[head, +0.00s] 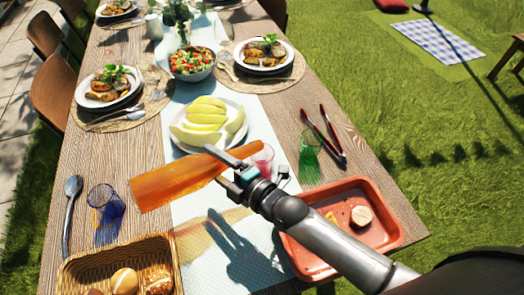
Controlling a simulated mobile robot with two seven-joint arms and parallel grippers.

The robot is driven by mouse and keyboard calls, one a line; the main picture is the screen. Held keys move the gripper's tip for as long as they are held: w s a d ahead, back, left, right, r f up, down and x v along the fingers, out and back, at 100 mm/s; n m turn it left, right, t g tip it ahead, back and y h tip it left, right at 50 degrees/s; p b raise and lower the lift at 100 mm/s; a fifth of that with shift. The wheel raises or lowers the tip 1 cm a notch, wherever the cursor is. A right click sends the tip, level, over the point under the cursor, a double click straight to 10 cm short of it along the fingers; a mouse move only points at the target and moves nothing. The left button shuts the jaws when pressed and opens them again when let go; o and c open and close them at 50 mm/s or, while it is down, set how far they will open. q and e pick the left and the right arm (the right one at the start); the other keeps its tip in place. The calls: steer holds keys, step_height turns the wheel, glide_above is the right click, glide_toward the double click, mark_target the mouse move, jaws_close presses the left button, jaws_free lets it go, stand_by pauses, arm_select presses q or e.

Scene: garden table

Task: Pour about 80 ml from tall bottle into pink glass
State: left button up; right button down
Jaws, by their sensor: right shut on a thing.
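The tall bottle (170,183) is orange and tilted almost flat over the table. Its base points left and its narrow neck points right. My right gripper (228,162) is shut on the bottle, on the neck side. The pink glass (263,158) stands upright just beyond the gripper, near the neck end. My gripper partly hides the neck end and the lower part of the glass. I cannot see the bottle's mouth clearly, nor any stream or the level in the glass. My left gripper is not in view.
A melon plate (240,128) is behind. A bread basket (80,268) and red tray (392,222) are at the near end.

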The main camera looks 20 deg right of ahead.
steer(key=shift+w+r+m, duration=0.1)
steer(key=shift+r+m, duration=0.2)
steer(key=shift+r, duration=0.2)
stand_by(0.6)
steer(key=shift+w+r, duration=0.1)
steer(key=shift+w, duration=0.05)
stand_by(0.7)
steer(key=shift+s+d, duration=0.2)
steer(key=shift+s, duration=0.05)
stand_by(1.0)
